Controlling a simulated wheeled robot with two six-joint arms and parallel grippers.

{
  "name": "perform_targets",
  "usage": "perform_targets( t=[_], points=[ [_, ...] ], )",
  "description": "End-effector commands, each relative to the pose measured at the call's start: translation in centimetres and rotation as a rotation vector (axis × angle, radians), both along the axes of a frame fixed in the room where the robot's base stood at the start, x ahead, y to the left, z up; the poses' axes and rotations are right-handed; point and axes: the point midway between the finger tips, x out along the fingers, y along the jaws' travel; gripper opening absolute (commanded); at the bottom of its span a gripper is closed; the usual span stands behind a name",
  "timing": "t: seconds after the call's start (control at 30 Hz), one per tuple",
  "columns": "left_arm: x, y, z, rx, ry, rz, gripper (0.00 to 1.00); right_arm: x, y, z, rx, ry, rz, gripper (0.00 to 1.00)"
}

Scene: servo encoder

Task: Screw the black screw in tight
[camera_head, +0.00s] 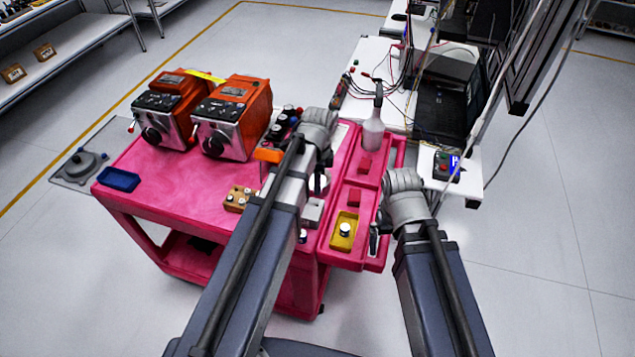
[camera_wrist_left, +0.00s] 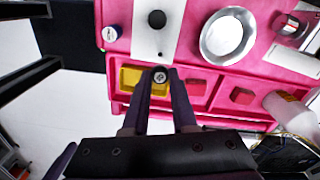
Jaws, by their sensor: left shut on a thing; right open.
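My left gripper (camera_wrist_left: 161,78) is shut on a small dark round piece with a grey face (camera_wrist_left: 160,74), which looks like the black screw. In the left wrist view it lines up over the right part of the yellow compartment (camera_wrist_left: 130,78); its height above it cannot be told. A white block (camera_wrist_left: 143,38) with a black knob (camera_wrist_left: 157,19) and a small hole lies just beyond the fingertips. In the head view my left arm hides much of its gripper. A silver-topped round part (camera_head: 345,229) shows against the yellow compartment. My right gripper (camera_head: 374,240) is open by the cart's right edge, partly hidden.
The pink cart (camera_head: 150,205) carries two orange machines (camera_head: 235,115), a blue tray (camera_head: 118,179) and a wooden block (camera_head: 238,197). A spray bottle (camera_head: 373,130) stands in the side bins.

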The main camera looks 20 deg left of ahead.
Motion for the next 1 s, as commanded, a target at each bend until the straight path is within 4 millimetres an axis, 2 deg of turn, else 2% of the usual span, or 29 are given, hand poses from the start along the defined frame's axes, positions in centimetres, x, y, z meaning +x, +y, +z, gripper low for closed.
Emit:
perform_targets(
  t=[0.03, 0.8, 1.0],
  points=[
    [0.0, 0.0, -0.7, 0.0, 0.0, 0.0, 0.0, 0.0, 0.0, -0.7, 0.0, 0.0, 0.0, 1.0],
    [0.0, 0.0, -5.8, 0.0, 0.0, 0.0, 0.0, 0.0, 0.0, -5.8, 0.0, 0.0, -0.001, 1.0],
    [0.0, 0.0, -5.3, 0.0, 0.0, 0.0, 0.0, 0.0, 0.0, -5.3, 0.0, 0.0, -0.001, 1.0]
  ],
)
